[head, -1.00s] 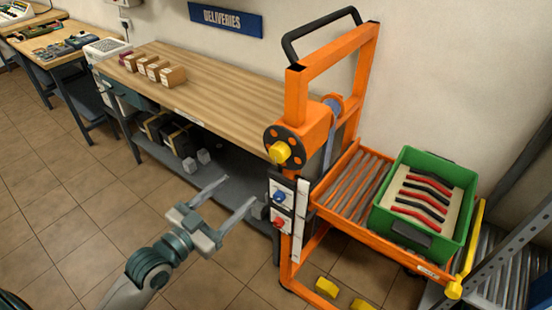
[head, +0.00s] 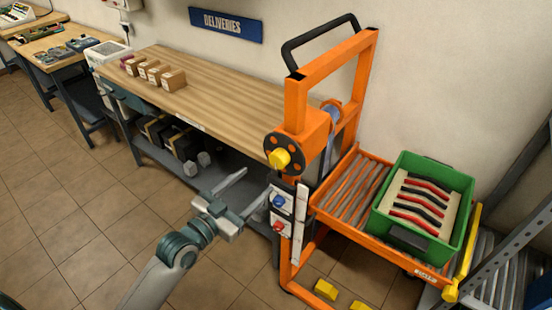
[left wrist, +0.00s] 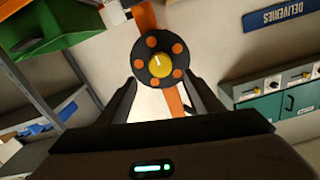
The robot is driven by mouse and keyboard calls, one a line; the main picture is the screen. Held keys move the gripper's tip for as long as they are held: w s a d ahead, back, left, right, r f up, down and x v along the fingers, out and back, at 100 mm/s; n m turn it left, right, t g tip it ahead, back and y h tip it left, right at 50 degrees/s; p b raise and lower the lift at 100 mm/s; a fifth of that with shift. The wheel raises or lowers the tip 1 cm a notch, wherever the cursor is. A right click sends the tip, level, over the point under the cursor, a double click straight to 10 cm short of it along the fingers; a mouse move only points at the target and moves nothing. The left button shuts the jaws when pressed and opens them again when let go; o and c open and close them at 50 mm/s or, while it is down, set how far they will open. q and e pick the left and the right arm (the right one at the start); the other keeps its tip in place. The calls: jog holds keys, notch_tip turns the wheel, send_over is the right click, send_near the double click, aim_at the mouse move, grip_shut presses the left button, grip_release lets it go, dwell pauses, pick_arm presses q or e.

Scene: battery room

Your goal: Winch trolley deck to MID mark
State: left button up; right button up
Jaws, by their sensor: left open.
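The orange trolley (head: 296,105) stands at centre right with its roller deck (head: 338,198) low on its frame. The winch is a black disc with orange spots and a yellow knob (head: 280,158) on the near post. In the left wrist view the yellow knob (left wrist: 160,67) shows above and between my fingertips, apart from them. My left gripper (head: 255,187) is open and empty, below and left of the winch knob. Below the winch, a panel carries a blue knob (head: 279,201), a red knob (head: 278,226) and a white strip (head: 299,212). I cannot read a MID mark. My right gripper is not in view.
A green crate (head: 392,222) with red and black parts sits on the deck. A wooden bench (head: 215,90) with small boxes stands behind left. Yellow blocks (head: 326,289) lie low at the trolley. Grey rollers (head: 490,285) adjoin at right. The tiled floor at left is clear.

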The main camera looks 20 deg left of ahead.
aim_at(276, 163)
pick_arm(q)
jog(key=p+x, duration=0.3)
jog(key=x, duration=0.7)
jog(key=shift+w+d, duration=0.15)
jog(key=shift+w, duration=0.2)
jog(key=shift+c, duration=0.4)
jog(key=c, duration=1)
